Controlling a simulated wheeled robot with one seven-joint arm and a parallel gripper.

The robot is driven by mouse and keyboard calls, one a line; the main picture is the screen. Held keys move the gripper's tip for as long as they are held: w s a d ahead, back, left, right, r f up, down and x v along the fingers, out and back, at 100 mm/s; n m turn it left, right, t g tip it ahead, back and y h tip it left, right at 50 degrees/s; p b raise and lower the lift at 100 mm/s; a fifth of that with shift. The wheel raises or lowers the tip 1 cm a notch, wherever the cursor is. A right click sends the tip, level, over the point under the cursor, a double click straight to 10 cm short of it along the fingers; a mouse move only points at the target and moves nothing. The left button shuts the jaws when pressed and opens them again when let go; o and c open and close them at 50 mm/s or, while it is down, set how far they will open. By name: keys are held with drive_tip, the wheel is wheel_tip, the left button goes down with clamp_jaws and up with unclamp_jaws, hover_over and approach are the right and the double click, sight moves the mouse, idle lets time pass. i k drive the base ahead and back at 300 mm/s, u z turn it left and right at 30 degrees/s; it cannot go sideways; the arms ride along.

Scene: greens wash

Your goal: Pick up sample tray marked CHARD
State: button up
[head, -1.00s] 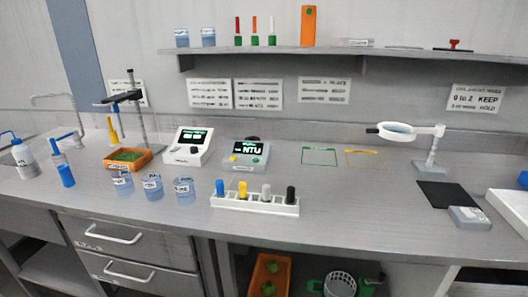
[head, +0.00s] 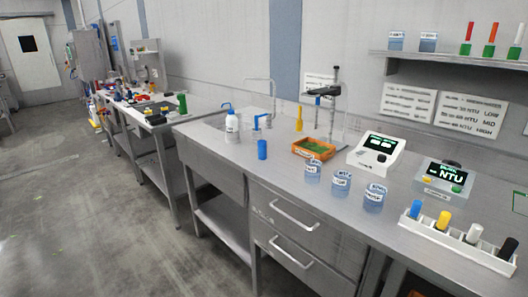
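A small orange tray (head: 314,149) with green contents sits on the metal bench, under a stand with a dark clamp arm (head: 326,91). It has a pale label on its front, too small to read, so I cannot tell whether it says CHARD. No other tray with a readable CHARD mark shows. My gripper is not in view.
Labelled beakers (head: 341,183) stand in front of the tray. A white meter (head: 377,151) and an NTU meter (head: 444,178) stand to its right, near a white rack (head: 458,238) of coloured vials. A blue-capped bottle (head: 232,127) stands left. Open floor (head: 90,215) lies left.

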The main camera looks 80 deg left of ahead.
sight(307, 147)
drive_tip(key=u, duration=2.9)
drive_tip(key=k, duration=0.75)
drive_tip(key=u, duration=0.9)
drive_tip(key=k, duration=0.6)
drive_tip(key=u, duration=0.35)
drive_tip(key=i, duration=0.8)
drive_tip(key=z, duration=0.5)
drive_tip(key=i, duration=1.15)
drive_tip(key=z, duration=0.35)
